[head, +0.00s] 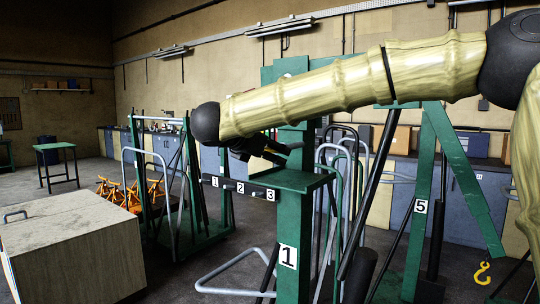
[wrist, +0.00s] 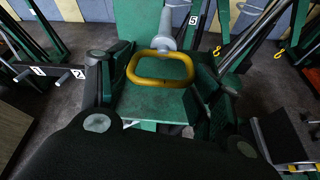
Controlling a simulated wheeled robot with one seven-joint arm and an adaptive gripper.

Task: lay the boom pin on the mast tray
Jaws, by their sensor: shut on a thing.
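The boom pin (wrist: 162,68) has a yellow loop handle and a grey shaft that points away from me in the wrist view. My gripper (wrist: 160,66) is shut on the loop, with one dark finger at each side of it. The mast tray (wrist: 155,106) is a flat green plate on the post marked 1, and the loop overlaps its far part in the wrist view. In the head view my gripper (head: 280,152) is just above the tray (head: 290,179).
A bar with pegs numbered 1, 2 and 3 (head: 240,188) juts left from the mast below my gripper. Grey tubular handles (head: 335,165) and a green post marked 5 (head: 425,190) stand to the right. A grey box (head: 70,245) stands at front left. A yellow hook (head: 482,273) hangs at lower right.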

